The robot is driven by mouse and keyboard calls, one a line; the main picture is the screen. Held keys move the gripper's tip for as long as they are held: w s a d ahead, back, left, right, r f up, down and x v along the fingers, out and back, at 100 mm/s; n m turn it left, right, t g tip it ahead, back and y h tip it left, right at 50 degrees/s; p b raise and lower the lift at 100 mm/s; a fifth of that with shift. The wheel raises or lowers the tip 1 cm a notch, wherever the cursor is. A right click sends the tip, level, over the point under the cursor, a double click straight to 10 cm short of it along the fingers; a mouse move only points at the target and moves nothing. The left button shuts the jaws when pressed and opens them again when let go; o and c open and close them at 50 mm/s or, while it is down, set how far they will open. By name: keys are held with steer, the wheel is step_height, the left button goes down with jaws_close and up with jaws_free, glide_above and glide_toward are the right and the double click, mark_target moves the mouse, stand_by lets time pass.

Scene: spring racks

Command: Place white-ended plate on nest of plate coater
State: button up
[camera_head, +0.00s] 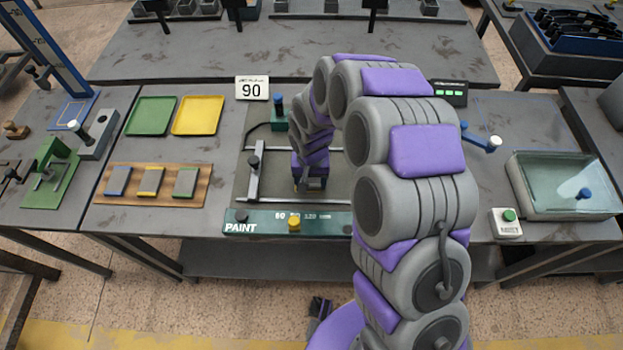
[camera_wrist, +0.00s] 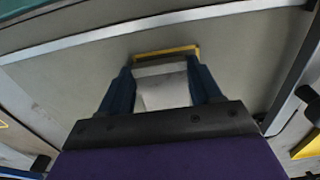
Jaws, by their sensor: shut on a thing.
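My gripper (camera_head: 308,184) is low over the bed of the plate coater (camera_head: 241,180), marked PAINT. A yellow strip (camera_wrist: 166,52) lies along the plate's far edge. I cannot tell whether it belongs to the nest or whether the plate touches the bed. My arm hides part of the coater in the head view.
A wooden rack (camera_head: 104,190) with several coloured-end plates stands left. Behind it are a green tray (camera_head: 150,117) and a yellow tray (camera_head: 198,116). A coater side bar (camera_head: 255,172) runs left of my gripper. A glass-walled tank (camera_head: 560,190) stands right.

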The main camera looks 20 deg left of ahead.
steer(key=o, duration=0.7)
steer(key=shift+a+f, duration=0.15)
steer(key=shift+a, duration=0.25)
steer(key=o, duration=0.4)
steer(key=shift+a, duration=0.5)
steer(key=shift+c, duration=0.2)
steer(key=shift+o, duration=0.6)
steer(key=shift+d, duration=0.7)
steer(key=r, duration=0.2)
steer(key=a+r+p, duration=0.1)
steer(key=r, duration=0.2)
step_height(320, 180, up, 7)
steer(key=p, duration=0.2)
steer(key=s+d+r+m, duration=0.1)
steer(key=s+d+r, duration=0.45)
steer(key=d, duration=0.35)
steer(key=s+d+r, duration=0.4)
steer(key=d+r, duration=0.3)
steer(key=d, duration=0.2)
steer(key=s+d+r+m+g, duration=0.1)
steer(key=s+d, duration=0.3)
steer(key=s, duration=0.4)
steer(key=s+d+r, duration=0.2)
steer(key=s+d, duration=0.3)
steer(key=s, duration=0.4)
steer(key=shift+d+m+g, duration=0.15)
steer(key=shift+m+g, duration=0.25)
